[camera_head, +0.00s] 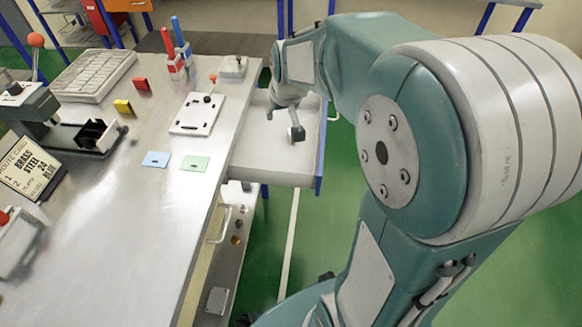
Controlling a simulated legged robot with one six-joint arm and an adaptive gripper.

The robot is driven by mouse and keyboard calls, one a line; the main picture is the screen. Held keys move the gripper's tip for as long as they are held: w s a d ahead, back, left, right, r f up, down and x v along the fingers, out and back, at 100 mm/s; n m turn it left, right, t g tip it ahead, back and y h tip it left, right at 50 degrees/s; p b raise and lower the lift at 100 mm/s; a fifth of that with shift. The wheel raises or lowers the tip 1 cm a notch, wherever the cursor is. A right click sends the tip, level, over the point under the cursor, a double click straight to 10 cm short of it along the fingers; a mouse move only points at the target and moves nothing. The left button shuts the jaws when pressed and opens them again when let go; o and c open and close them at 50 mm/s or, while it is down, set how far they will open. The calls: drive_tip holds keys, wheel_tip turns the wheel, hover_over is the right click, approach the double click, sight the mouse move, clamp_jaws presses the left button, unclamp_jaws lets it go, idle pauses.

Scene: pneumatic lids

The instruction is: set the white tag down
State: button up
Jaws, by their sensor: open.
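My gripper (283,124) is over the pulled-out drawer (262,166) at the right side of the steel bench (110,210). Its two fingers point down and are apart, with nothing seen between them. I cannot make out the white tag; against the pale drawer floor nothing tag-shaped stands out.
A white plate with a black knob (197,114) lies near the drawer. Red and blue handled tools (172,60) stand behind it. The front bench is clear.

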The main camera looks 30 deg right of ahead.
drive_tip(key=s+a+r, duration=0.2)
drive_tip(key=s, duration=0.5)
drive_tip(key=s+a+r+n, duration=0.1)
drive_tip(key=s+a+r, duration=0.1)
drive_tip(key=s, duration=0.5)
drive_tip(key=s+a+r, duration=0.2)
drive_tip(key=s+a, duration=0.2)
drive_tip(key=s, duration=0.3)
drive_tip(key=shift+t+y, duration=0.3)
